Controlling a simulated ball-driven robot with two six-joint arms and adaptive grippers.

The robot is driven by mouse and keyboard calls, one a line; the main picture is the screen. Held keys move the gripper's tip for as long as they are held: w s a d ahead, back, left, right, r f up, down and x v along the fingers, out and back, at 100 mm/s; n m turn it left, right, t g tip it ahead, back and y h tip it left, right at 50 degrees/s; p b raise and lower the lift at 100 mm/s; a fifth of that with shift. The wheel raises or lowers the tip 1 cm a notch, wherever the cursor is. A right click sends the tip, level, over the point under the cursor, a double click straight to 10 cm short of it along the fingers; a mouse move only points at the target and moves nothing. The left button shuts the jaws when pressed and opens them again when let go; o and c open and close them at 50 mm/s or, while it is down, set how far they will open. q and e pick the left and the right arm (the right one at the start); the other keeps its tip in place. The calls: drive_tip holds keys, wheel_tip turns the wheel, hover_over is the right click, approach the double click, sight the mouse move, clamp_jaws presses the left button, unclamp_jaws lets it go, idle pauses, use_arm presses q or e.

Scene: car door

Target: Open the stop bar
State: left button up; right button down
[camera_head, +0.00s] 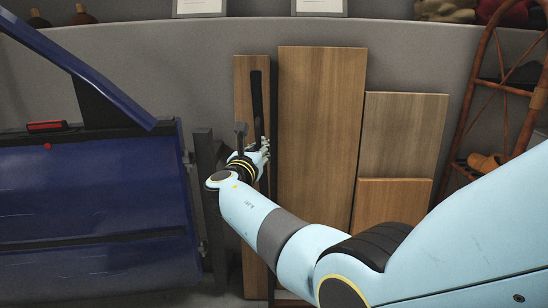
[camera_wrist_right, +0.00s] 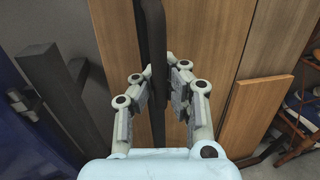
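The blue car door (camera_head: 95,195) stands at the left in the head view, and a strip of it shows at the left edge in the wrist view (camera_wrist_right: 30,130). A long dark upright bar (camera_head: 256,90), which looks like the stop bar, stands before a narrow wooden board. In the right wrist view the bar (camera_wrist_right: 151,30) runs down from the top edge between the finger lines. My right gripper (camera_head: 264,146) is at its lower part. Its fingers (camera_wrist_right: 160,72) are apart, with slim gaps beside the bar. I cannot tell whether they touch it. My left gripper is out of view.
A dark post (camera_head: 210,190) with hinges stands between door and boards. A tall wooden board (camera_head: 320,110) and smaller boards (camera_head: 402,130) lean on the grey wall to the right. A reddish rack (camera_head: 470,95) stands at far right. My right arm crosses the lower right.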

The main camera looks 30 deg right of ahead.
sight(255, 108)
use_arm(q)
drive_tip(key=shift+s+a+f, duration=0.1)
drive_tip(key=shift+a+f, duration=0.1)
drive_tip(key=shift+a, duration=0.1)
use_arm(e)
drive_tip(key=shift+w+a+f, duration=0.15)
drive_tip(key=shift+a+f, duration=0.15)
drive_tip(key=shift+a, duration=0.2)
drive_tip(key=shift+w+a+f, duration=0.15)
drive_tip(key=shift+a+f, duration=0.15)
drive_tip(key=shift+a, duration=0.15)
drive_tip(key=c, duration=1.3)
unclamp_jaws()
drive_tip(key=shift+r, duration=0.3)
drive_tip(key=shift+c, duration=0.2)
wheel_tip(255, 108, up, 10)
drive_tip(key=shift+d+r, duration=0.1)
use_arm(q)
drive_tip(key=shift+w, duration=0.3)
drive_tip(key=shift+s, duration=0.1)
